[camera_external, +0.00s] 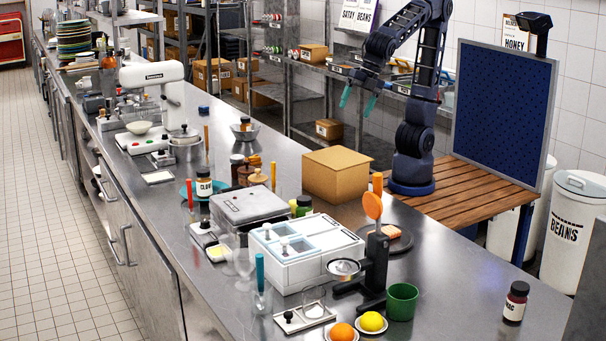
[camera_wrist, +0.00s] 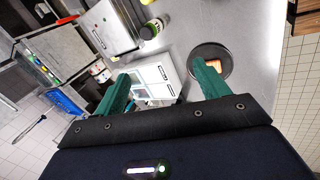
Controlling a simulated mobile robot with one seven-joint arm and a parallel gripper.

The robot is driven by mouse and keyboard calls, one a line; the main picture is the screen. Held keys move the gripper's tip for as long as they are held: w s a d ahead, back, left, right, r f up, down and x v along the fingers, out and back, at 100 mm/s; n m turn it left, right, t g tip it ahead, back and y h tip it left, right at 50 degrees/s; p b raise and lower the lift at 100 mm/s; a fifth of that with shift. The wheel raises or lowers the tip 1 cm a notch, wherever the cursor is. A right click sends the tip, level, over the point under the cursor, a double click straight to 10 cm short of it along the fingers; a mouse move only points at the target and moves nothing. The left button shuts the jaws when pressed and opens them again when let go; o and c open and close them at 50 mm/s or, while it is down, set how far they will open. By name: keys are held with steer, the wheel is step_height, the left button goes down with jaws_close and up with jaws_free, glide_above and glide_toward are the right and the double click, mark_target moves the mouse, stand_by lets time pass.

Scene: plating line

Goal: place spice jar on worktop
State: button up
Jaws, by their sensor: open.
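My gripper (camera_external: 357,101) is open and empty, held high above the back part of the steel worktop (camera_external: 460,285). Its two green fingers stand apart in the wrist view (camera_wrist: 160,85). Another labelled jar (camera_external: 204,184) stands upright near a teal plate further left. A jar with a green body (camera_external: 304,206) stands behind the white two-lidded container; a similar jar (camera_wrist: 153,28) shows in the wrist view. I cannot tell which jar is meant.
A cardboard box (camera_external: 336,174) and the white container (camera_external: 303,250) stand mid-worktop. A dark plate with an orange-topped piece (camera_wrist: 210,64) lies beyond the fingers. A blue panel (camera_external: 503,112) rises right of my arm. Bare steel surrounds the right-front jar.

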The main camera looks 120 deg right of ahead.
steer(key=s+d+f+m, duration=0.3)
steer(key=s+d+m, duration=0.5)
steer(key=s+d, duration=0.1)
steer(key=s+d+f+m, duration=0.3)
steer(key=s+d+m, duration=0.4)
steer(key=s, duration=0.3)
steer(key=shift+d+f+m+y, duration=0.2)
steer(key=shift+d+m+y, duration=0.15)
steer(key=shift+d, duration=0.55)
